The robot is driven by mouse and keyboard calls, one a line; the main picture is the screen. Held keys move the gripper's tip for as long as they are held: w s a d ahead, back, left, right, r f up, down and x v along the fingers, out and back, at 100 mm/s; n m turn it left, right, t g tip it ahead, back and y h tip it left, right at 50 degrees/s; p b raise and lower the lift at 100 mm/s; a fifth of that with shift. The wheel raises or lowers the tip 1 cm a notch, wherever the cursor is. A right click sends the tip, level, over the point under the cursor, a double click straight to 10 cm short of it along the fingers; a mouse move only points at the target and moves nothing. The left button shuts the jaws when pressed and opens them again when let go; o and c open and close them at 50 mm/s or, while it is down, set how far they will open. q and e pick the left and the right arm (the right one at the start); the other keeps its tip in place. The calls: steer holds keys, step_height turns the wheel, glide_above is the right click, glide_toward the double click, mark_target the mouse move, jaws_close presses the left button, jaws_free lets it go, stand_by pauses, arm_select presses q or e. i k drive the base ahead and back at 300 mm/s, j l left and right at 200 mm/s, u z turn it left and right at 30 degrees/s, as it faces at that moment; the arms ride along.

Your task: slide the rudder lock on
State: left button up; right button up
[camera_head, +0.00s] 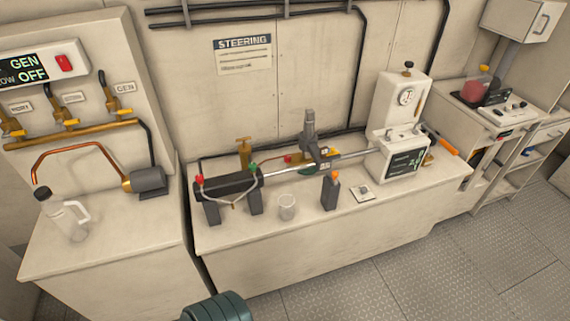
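The steering gear stands on the middle bench: a dark cylinder (228,187) on two feet, with a bright rod (345,157) running right from it. A grey upright fitting (310,137) sits around or against the rod; I cannot tell which. The rod's right end meets a white unit (399,153) with a dark display panel. I cannot tell for certain which part is the rudder lock. An orange-ended bar (441,143) shows behind the white unit's right side. Neither of my grippers is in view.
On the bench's front part are a clear cup (287,207), a black orange-topped container (330,191) and a small white plate (362,193). A jug (63,214) stands on the left counter. A teal ribbed shape (217,308) is cut off below. The right-hand floor is clear.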

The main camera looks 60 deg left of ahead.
mark_target(333, 175)
steer(key=u, duration=1.5)
